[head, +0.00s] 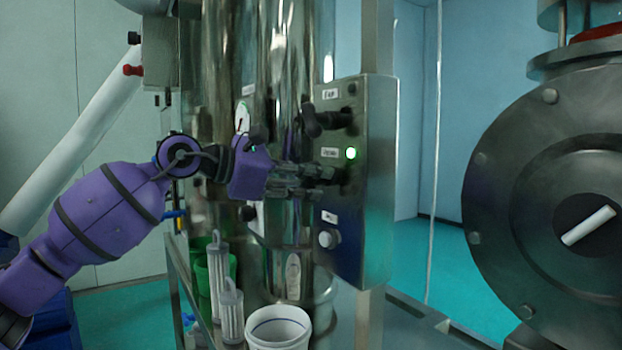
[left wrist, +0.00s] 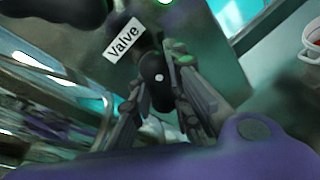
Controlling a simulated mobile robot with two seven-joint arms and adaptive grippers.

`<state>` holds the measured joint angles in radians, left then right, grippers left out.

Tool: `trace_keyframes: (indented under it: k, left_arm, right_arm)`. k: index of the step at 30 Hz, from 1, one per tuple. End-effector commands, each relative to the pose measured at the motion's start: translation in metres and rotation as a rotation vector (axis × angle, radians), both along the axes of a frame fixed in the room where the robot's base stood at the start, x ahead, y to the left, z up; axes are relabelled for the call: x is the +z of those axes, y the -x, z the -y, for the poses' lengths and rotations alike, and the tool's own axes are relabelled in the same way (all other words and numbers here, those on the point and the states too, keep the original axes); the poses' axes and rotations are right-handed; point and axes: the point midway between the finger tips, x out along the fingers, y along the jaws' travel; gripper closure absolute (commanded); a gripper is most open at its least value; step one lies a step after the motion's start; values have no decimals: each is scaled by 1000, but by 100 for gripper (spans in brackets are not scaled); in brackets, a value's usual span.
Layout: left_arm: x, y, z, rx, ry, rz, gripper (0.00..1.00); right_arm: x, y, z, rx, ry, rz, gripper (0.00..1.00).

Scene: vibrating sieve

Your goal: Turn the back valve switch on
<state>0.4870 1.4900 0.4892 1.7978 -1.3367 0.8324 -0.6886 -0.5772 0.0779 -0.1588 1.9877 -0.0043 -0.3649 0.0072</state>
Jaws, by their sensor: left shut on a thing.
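A steel control panel (head: 377,220) faces left in the head view, with several labelled controls in a column. A green light (head: 351,153) glows beside the middle label. My left gripper (head: 322,175) reaches in from the left at the middle control. In the left wrist view a black knob, the valve switch (left wrist: 155,70), sits beside a white label reading "Valve" (left wrist: 123,42). The left gripper's fingers (left wrist: 160,105) are on both sides of the knob, shut on it. The knob's exact turn angle is partly hidden by the fingers. My right gripper is not in view.
Another black knob (head: 322,120) stands out above the middle control, and a round button (head: 327,239) sits below it. Shiny steel columns stand behind the gripper. A white container (head: 279,333) and two white slotted cylinders stand below. A large round grey hatch (head: 549,180) is at right.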

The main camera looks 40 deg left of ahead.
Motion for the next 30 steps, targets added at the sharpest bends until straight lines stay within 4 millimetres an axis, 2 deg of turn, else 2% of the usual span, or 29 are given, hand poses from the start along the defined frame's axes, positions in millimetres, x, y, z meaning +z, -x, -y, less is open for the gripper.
trace_keyframes:
  k: [10,11,15,25,30]
  left_arm:
    - [0,0,0,1,-7,2,100]
    - [0,0,0,1,-8,2,81]
    - [0,0,0,1,-6,2,64]
    - [0,1,-1,1,-4,2,64]
    - [2,13,-7,0,-3,1,64]
  right_arm:
    - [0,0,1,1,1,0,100]
    - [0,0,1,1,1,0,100]
    - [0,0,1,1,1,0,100]
    - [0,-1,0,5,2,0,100]
    - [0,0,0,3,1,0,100]
